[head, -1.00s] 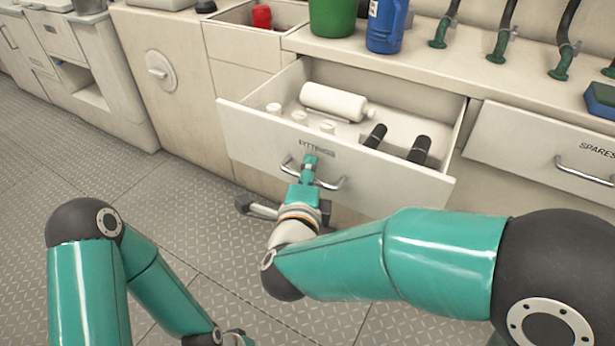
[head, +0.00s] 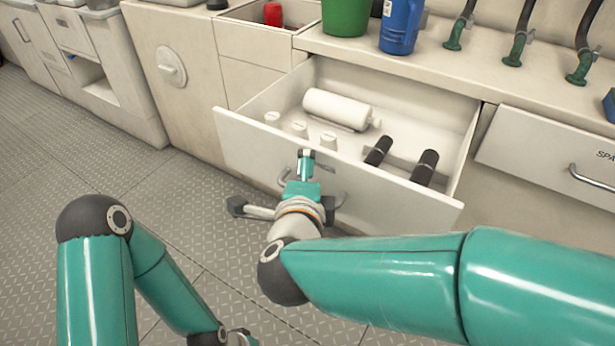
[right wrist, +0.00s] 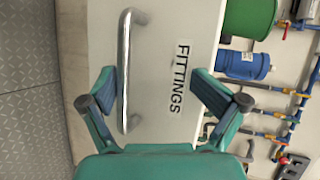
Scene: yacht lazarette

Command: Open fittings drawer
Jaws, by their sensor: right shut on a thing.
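The fittings drawer (head: 250,140) is pulled well out of the cabinet. It holds a white bottle, several small white pieces and two black cylinders. Its metal handle (head: 338,199) is partly hidden by my right gripper (head: 306,158). In the right wrist view the handle (right wrist: 126,60) and the FITTINGS label (right wrist: 180,78) lie between the fingers of my right gripper (right wrist: 157,88). One finger is close beside the bar; the fingers look spread, and exact contact is hard to see.
The SPARES drawer (head: 545,155) is shut at right. A green bucket (head: 346,15) and blue jug (head: 400,25) stand on the counter above. A red object (head: 273,13) sits in an open compartment. The diamond-plate floor (head: 185,205) is clear at left.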

